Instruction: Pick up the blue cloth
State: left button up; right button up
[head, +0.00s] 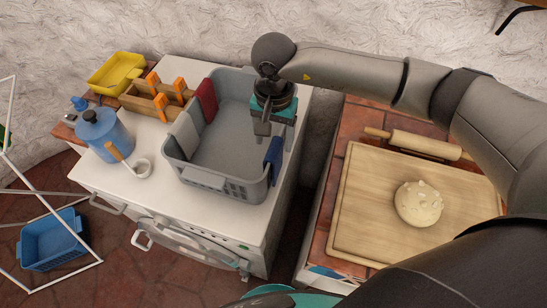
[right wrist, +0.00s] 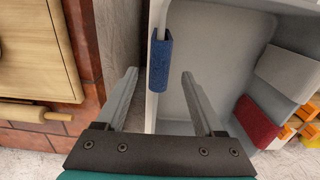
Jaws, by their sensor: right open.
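The blue cloth (head: 273,161) hangs folded over the right wall of the grey laundry basket (head: 256,190). In the right wrist view, the blue cloth (right wrist: 160,62) drapes over the basket's wall, ahead of and between the finger lines. My right gripper (head: 268,137) is open above the basket's right side, near the cloth. In the right wrist view its two fingers (right wrist: 160,75) stand apart, with nothing gripped between them. My left gripper is not in view.
A red cloth (head: 208,99) and a light grey cloth (head: 184,136) hang on the basket's left wall. The basket stands on a white washing machine (head: 128,181). A wooden board (head: 360,220) with dough (head: 418,203) lies on the counter to the right, across a gap.

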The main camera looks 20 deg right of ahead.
aim_at(274, 146)
notch_tip(274, 146, down, 2)
jog(key=shift+f, duration=0.15)
jog(key=shift+s+a+f, duration=0.1)
jog(key=shift+f, duration=0.4)
jog(key=f, duration=0.3)
jog(key=shift+s+a+f+p, duration=0.1)
jog(key=shift+s+f+p, duration=0.2)
jog(key=shift+p, duration=0.1)
jog(key=shift+w+f, duration=0.1)
jog(key=shift+f, duration=0.35)
jog(key=shift+c, duration=1.4)
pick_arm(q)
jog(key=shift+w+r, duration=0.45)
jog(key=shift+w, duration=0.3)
pick_arm(e)
grip_shut()
